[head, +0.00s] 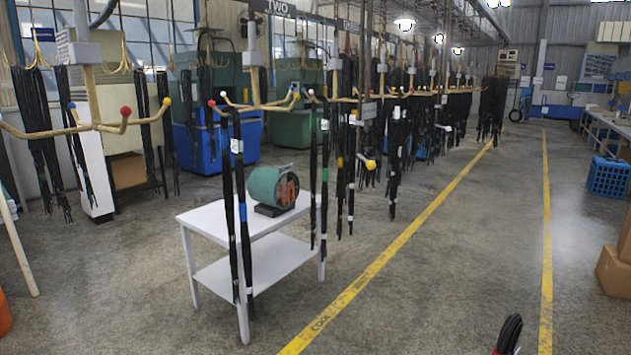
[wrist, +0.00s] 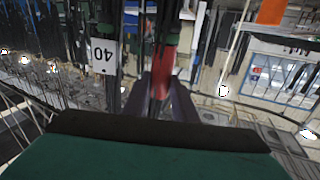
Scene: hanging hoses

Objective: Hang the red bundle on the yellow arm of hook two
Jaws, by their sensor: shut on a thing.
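My gripper (wrist: 163,88) is shut on the red bundle (wrist: 163,72), black hoses with a red band between the fingers in the wrist view. In the head view, the red bundle's looped black top (head: 508,334) shows at the bottom right edge, well away from hook two. Hook two (head: 255,100) stands below the TWO sign, with several wooden arms.
A white two-tier table (head: 205,222) with a green drum (head: 272,186) stands under hook two. Another hook (head: 95,125) is at left, and several hung bundles recede behind. The floor right of the yellow line (head: 390,260) is clear. A blue crate (head: 608,177) stands far right.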

